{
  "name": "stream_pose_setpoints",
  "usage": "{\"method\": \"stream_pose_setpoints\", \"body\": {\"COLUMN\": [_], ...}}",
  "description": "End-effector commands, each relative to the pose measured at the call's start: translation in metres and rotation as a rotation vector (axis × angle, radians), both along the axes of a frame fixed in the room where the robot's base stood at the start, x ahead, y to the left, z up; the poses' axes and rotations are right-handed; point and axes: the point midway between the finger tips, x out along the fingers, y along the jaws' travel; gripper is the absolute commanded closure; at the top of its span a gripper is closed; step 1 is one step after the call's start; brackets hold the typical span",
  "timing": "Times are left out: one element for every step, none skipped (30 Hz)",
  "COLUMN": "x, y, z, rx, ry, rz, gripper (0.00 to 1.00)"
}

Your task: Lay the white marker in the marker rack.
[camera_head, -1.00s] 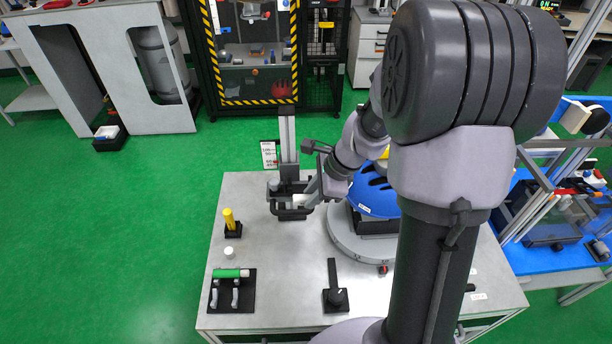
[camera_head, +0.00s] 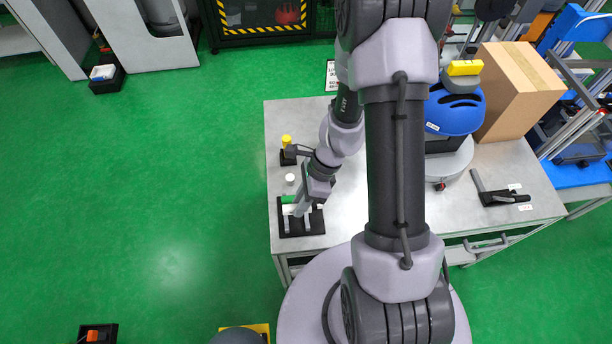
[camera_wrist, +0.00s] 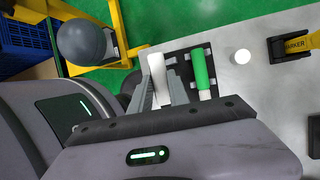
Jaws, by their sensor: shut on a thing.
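The white marker (camera_wrist: 157,70) is between the fingers of my gripper (camera_wrist: 160,80), which is shut on it, in the wrist view. The black marker rack (camera_head: 312,222) is at the front left of the grey table. A green marker (camera_wrist: 201,68) lies in the rack, beside and roughly parallel to the white one; it also shows in the head view (camera_head: 288,199). My gripper (camera_head: 301,209) is over the rack, just beside the green marker. I cannot tell whether the white marker touches the rack. The gripper hides part of the rack.
A small white cylinder (camera_head: 290,179) stands behind the rack. Behind that, a yellow marker (camera_head: 286,140) stands in a black holder. A blue dome (camera_head: 455,112) and a cardboard box (camera_head: 515,90) are at the back right. The table's left edge is close to the rack.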

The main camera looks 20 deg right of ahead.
Motion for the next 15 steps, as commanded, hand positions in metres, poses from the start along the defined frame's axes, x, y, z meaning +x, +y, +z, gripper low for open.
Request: {"method": "stream_pose_setpoints", "body": {"x": [-0.002, -0.003, -0.004, -0.004, -0.004, -0.004, -0.004, -0.003, -0.003, -0.003, -0.003, -0.003, -0.003, -0.003, -0.003], "y": [0.002, 0.002, 0.003, 0.003, 0.003, 0.003, 0.003, 0.003, 0.003, 0.003, 0.003, 0.003, 0.003, 0.002, 0.002], "z": [-0.004, -0.005, -0.007, -0.008, -0.01, -0.012, -0.014, -0.017, -0.021, -0.025, -0.028, -0.034, -0.038, -0.042, -0.047], "rx": [0.002, 0.003, 0.003, 0.003, 0.003, 0.003, 0.003, 0.004, 0.004, 0.004, 0.004, 0.004, 0.004, 0.004, 0.004], "ry": [0.008, 0.012, 0.014, 0.014, 0.014, 0.014, 0.014, 0.014, 0.014, 0.014, 0.013, 0.013, 0.013, 0.013, 0.013], "rz": [0.001, 0.002, 0.002, 0.002, 0.002, 0.002, 0.002, 0.002, 0.002, 0.002, 0.001, 0.001, 0.001, 0.002, 0.002], "gripper": [1.0, 1.0, 1.0, 1.0, 1.0, 1.0, 1.0, 1.0, 1.0, 1.0, 1.0, 1.0, 1.0, 1.0, 1.0]}}
